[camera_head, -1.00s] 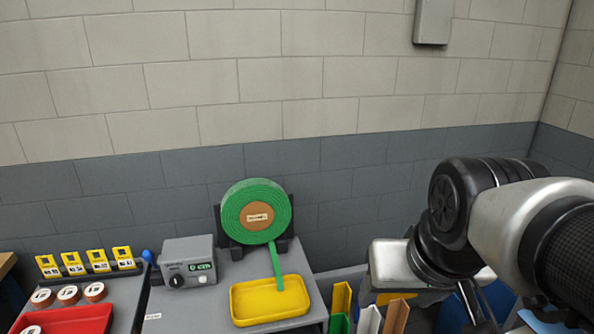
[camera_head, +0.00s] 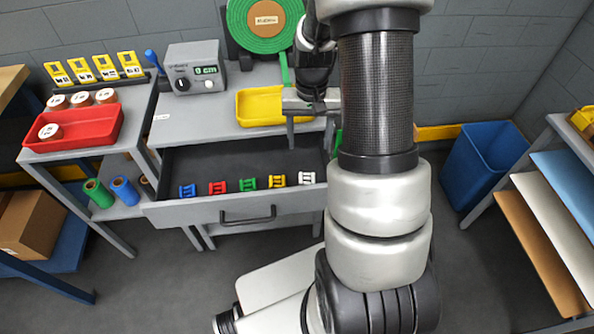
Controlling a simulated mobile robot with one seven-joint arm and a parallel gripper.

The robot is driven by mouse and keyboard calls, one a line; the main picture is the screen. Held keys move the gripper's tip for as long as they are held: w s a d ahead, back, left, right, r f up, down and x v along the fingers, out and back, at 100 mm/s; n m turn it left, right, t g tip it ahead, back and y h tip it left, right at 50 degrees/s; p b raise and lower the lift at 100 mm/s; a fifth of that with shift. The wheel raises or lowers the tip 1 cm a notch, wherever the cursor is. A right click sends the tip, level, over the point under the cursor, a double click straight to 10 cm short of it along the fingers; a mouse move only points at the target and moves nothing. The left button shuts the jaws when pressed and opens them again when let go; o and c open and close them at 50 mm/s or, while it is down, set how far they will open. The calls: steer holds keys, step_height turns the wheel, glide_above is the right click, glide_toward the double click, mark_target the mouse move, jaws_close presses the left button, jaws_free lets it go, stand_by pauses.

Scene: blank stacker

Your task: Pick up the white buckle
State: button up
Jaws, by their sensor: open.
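The white buckle (camera_head: 307,178) lies in the open drawer (camera_head: 180,214), at the right end of a row of buckles. To its left lie a yellow buckle (camera_head: 277,180), a green one (camera_head: 248,183), a red one (camera_head: 217,187) and a blue one (camera_head: 187,190). My gripper (camera_head: 307,130) is open and empty, with its fingers pointing down near the table's front edge. In the picture it is just above the white buckle, apart from it. My arm stands close to the right of the drawer and hides its right end.
A yellow tray (camera_head: 258,107) and a grey device (camera_head: 196,68) stand on the table behind the drawer, with a green strap roll (camera_head: 236,22) at the back. A red tray (camera_head: 100,134) is on the left table. A blue bin (camera_head: 478,160) stands on the right.

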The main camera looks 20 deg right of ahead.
steer(key=b, duration=0.2)
glide_above(307, 179)
step_height(307, 179, down, 10)
steer(key=shift+w+d+f, duration=0.1)
steer(key=shift+d+f, duration=0.05)
steer(key=shift+f, duration=2.65)
steer(key=c, duration=1.1)
